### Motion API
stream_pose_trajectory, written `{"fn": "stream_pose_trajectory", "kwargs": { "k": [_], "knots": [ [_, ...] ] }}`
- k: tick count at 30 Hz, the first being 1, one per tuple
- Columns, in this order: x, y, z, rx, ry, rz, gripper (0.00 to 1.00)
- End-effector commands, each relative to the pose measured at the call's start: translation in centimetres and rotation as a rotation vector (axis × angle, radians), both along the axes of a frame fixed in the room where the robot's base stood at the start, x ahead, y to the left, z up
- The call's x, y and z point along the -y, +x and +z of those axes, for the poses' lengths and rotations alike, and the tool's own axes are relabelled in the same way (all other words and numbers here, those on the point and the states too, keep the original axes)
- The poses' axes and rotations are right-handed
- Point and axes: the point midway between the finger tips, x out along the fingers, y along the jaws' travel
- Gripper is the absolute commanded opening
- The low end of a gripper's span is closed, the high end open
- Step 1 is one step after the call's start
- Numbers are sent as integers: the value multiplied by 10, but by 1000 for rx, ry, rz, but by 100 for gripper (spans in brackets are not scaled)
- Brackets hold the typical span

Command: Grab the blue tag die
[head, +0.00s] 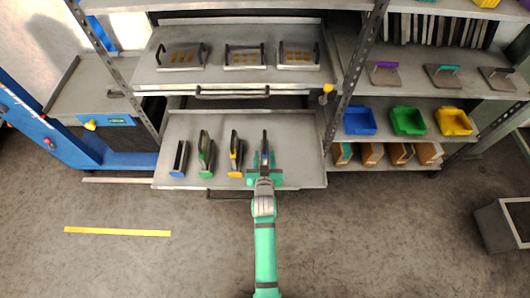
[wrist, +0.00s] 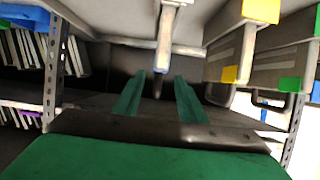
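Upright dies with dark handles stand in a row on the lower pulled-out shelf (head: 310,150). The far-left die (head: 180,158) has a blue tag at its front foot. To its right are a green-tagged die (head: 206,152) and a yellow-tagged die (head: 236,150). My gripper (head: 264,178) is at a fourth die (head: 265,142) on the right of the row and partly hides it; its small tag looks bluish. In the wrist view, my gripper (wrist: 160,88) has its two green fingers apart, with a narrow bluish-tipped piece (wrist: 163,58) seen between them. I see no contact.
The upper shelf (head: 150,72) holds flat plates with handles. To the right, shelves carry blue (head: 359,121), green (head: 407,121) and yellow (head: 453,121) bins. The yellow-tagged die stands close beside my gripper. A rack post (head: 350,70) rises to the right. The floor in front is clear.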

Motion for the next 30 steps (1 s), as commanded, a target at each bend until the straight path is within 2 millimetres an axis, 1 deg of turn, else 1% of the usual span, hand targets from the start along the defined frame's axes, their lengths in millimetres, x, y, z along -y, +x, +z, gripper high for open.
{"fn": "stream_pose_trajectory", "kwargs": {
  "k": [1, 3, 6, 11, 18, 21, 25, 30],
  "knots": [
    [0, 8, -2, 1, 0, 0, 38],
    [1, 17, -6, 1, -1, -2, 38],
    [2, 25, -10, 0, -1, -3, 38],
    [2, 32, -13, 1, 0, -3, 38],
    [3, 62, -26, 1, 0, -4, 38],
    [3, 71, -30, 1, 0, -4, 38],
    [3, 76, -32, 0, 0, -4, 38],
    [2, 76, -32, 1, 0, -2, 38]
  ]
}}
